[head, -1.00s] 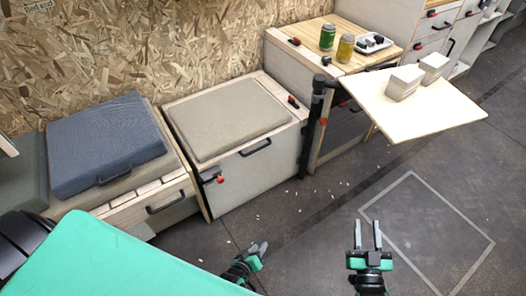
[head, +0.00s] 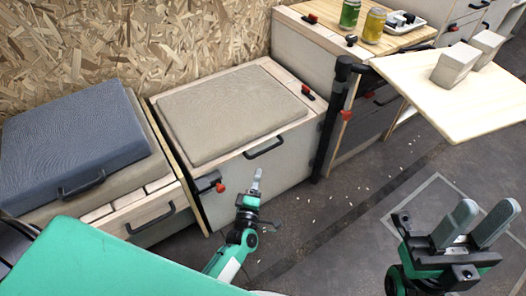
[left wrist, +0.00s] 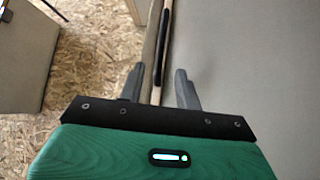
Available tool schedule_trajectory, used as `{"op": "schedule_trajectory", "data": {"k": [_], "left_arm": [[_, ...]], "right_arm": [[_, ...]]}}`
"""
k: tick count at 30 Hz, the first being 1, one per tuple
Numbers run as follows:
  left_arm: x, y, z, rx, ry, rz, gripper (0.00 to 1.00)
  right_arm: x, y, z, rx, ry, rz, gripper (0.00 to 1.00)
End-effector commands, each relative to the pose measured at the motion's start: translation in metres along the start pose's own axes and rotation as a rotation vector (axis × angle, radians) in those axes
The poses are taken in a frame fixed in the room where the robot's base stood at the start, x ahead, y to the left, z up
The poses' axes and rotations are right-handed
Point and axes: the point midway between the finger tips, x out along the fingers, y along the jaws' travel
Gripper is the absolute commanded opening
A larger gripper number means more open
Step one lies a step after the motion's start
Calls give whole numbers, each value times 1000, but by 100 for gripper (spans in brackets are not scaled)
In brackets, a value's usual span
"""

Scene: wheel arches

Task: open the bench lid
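The bench (head: 285,170) has a pale front and a tan cushioned lid (head: 230,110) that lies flat and closed. A black bar handle (head: 264,149) sits at the lid's front edge. My left gripper (head: 256,182) is in front of the bench, below the handle and apart from it. In the left wrist view its fingers (left wrist: 159,88) are spread and empty, with the black handle (left wrist: 162,48) ahead, in line with the gap. My right gripper (head: 474,222) is open and empty above the floor at the right.
A blue cushion (head: 75,140) lies on the neighbouring bench at left. A red-tipped black latch (head: 211,184) sticks out of the bench's front left. A cabinet with a green can (head: 349,14), a yellow can (head: 373,25) and a fold-out board (head: 450,95) stands right.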

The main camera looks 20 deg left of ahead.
Motion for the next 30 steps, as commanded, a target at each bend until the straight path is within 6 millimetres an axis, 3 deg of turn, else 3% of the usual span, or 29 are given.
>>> {"op": "schedule_trajectory", "data": {"k": [9,15,21,30], "left_arm": [[67,-2,1,1,0,2,34],[97,-2,1,2,-1,0,34],[111,-1,0,2,-1,-1,34],[113,-1,0,2,-1,-1,34]], "right_arm": [[1,0,-1,-2,42,-8,36],[3,0,-1,-3,59,-12,36],[3,0,-1,-3,65,-14,36],[8,0,-4,-3,84,-16,36]]}}
